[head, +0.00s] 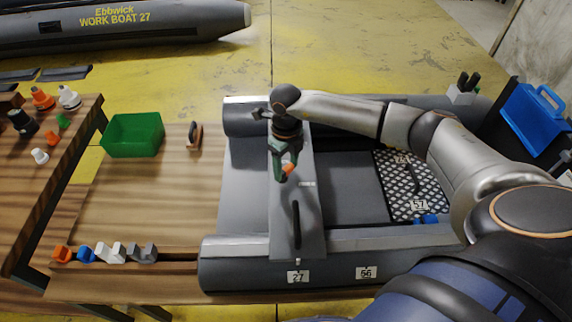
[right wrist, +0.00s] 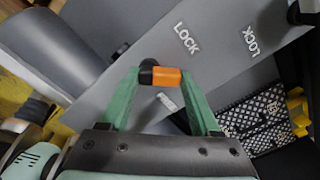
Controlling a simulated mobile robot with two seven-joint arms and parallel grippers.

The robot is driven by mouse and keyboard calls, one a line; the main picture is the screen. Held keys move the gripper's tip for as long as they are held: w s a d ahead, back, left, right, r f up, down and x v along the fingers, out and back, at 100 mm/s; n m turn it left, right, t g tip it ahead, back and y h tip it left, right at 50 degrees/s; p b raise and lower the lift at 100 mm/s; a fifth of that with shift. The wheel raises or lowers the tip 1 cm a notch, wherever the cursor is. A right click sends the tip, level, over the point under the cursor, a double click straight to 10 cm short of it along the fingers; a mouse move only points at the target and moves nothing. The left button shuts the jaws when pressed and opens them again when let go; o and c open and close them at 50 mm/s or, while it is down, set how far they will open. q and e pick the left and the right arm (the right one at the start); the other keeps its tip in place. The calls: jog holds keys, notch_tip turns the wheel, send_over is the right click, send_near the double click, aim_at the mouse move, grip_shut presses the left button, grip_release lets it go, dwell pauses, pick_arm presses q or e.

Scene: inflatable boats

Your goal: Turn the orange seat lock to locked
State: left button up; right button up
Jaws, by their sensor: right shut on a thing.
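The orange seat lock (head: 288,169) is on the grey bench seat (head: 297,240) that crosses the inflatable boat. In the right wrist view the lock (right wrist: 168,76) is a short orange lever with a black rounded end on its left. My right gripper (head: 284,171) has green fingers and is shut on the orange lock, one finger on each side. The right wrist view shows the fingers (right wrist: 159,78) around it. My left gripper is not in view.
The boat's grey tubes (head: 230,262) lie around the seat. A checkered plate (head: 404,195) lies inside, to the right. A green bin (head: 132,134) and several small fittings (head: 101,251) are on the wooden table (head: 150,205) to the left. A blue case (head: 537,118) stands far right.

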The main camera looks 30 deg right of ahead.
jog(key=c, duration=0.6)
jog(key=shift+o, duration=0.2)
jog(key=n+b, duration=0.2)
jog(key=n, duration=0.1)
jog(key=shift+w+f, duration=0.1)
jog(key=shift+w, duration=0.2)
jog(key=n+b, duration=0.2)
jog(key=n, duration=0.1)
jog(key=shift+w+a+n, duration=0.15)
jog(key=shift+a+n, duration=0.05)
jog(key=shift+n, duration=0.1)
jog(key=shift+w+a+n+b, duration=0.1)
jog(key=shift+n+b, duration=0.45)
jog(key=shift+n, duration=0.55)
jog(key=o, duration=1.4)
